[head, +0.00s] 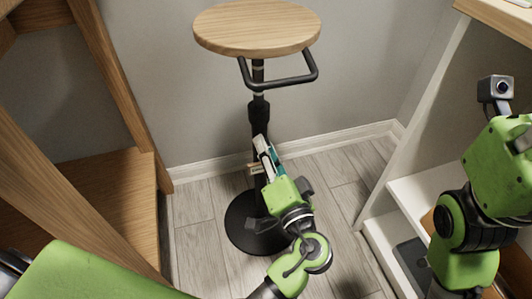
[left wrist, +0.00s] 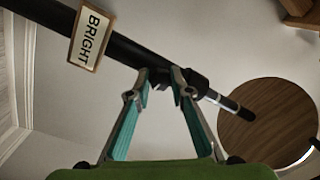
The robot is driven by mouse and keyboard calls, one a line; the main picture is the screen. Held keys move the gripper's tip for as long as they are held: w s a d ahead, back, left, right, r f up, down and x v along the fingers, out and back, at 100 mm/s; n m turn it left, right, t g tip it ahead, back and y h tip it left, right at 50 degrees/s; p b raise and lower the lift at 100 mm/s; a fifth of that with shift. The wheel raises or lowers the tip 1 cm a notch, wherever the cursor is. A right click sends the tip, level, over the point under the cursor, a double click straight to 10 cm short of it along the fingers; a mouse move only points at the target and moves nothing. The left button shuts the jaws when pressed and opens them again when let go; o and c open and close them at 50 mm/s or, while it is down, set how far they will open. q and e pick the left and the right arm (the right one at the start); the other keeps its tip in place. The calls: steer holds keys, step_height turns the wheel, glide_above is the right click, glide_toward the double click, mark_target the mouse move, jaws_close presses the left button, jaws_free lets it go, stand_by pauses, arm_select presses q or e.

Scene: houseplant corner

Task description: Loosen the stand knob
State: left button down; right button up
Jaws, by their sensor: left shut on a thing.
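The plant stand has a round wooden top (head: 257,27), a black pole (head: 259,110) and a round black base (head: 243,232). My left gripper (head: 262,145) is at the middle of the pole. In the left wrist view its teal fingers (left wrist: 159,82) are closed in on a small dark knob (left wrist: 160,88) on the pole's collar, and the fingertips hide most of it. The pole (left wrist: 130,50) runs slantwise there, with the wooden top (left wrist: 268,120) at right. My right arm is at the right of the head view, but its gripper is not visible.
A framed BRIGHT sign (left wrist: 91,39) is on the pole near the fingers. A black loop handle (head: 282,80) hangs under the top. Wooden shelving (head: 105,200) stands at left, a white shelf unit (head: 405,200) at right. Some floor (head: 200,215) is clear around the base.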

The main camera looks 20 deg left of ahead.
arm_select(q)
steer(key=shift+r+n, duration=0.1)
steer(key=shift+n, duration=0.3)
steer(key=c, duration=1.8)
jaws_free()
